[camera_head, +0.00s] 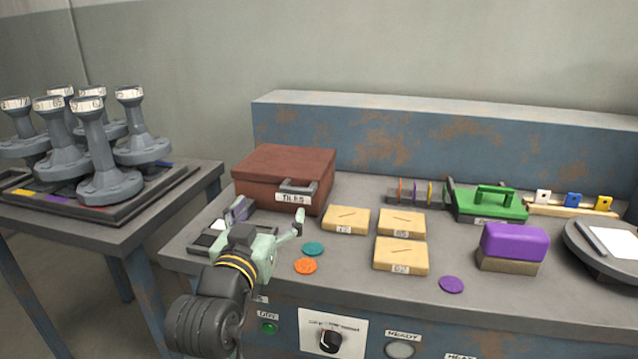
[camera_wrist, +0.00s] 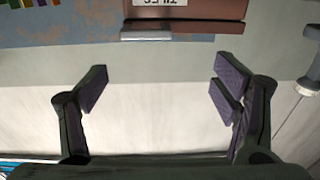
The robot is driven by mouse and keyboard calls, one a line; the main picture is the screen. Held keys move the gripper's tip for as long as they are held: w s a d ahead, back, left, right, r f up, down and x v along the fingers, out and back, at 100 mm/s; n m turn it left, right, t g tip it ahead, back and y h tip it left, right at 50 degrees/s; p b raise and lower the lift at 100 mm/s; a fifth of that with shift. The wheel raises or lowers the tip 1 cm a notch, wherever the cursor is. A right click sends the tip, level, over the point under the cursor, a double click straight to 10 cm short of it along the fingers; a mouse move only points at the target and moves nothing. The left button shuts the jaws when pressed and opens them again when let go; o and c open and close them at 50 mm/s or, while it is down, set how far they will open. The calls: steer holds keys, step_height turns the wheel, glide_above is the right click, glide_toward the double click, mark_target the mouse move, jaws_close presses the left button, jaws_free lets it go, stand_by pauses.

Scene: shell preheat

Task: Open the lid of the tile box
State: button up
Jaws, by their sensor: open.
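The tile box (camera_head: 270,170) is a closed brown-red box with a grey handle (camera_head: 298,186) on its front and a label reading TILES. It stands at the left end of the bench against the raised back. My gripper (camera_head: 268,217) is open and empty, in front of the box and apart from it, over the bench's front left part. In the wrist view, the box front (camera_wrist: 190,12) and the handle (camera_wrist: 168,28) appear upside down at the top edge, beyond my two spread fingers (camera_wrist: 162,88). The rest of the box is out of that view.
Teal (camera_head: 313,248) and orange (camera_head: 305,266) discs lie right of my gripper. Several yellow blocks (camera_head: 401,255), a purple-topped block (camera_head: 514,243) and a green-handled tool (camera_head: 490,203) stand further right. Grey pedestals (camera_head: 97,155) crowd the left table (camera_head: 150,225); a gap separates it from the bench.

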mark_target(296, 192)
steer(key=shift+w+d+f+h, duration=0.2)
steer(key=shift+d+f+h, duration=0.15)
steer(key=shift+d, duration=0.45)
steer(key=shift+w+d+f+m+g, duration=0.15)
steer(key=shift+w+d+m+g, duration=0.1)
steer(key=shift+m+g, duration=0.05)
steer(key=p+x, duration=0.1)
steer(key=x, duration=0.9)
steer(key=shift+a, duration=0.1)
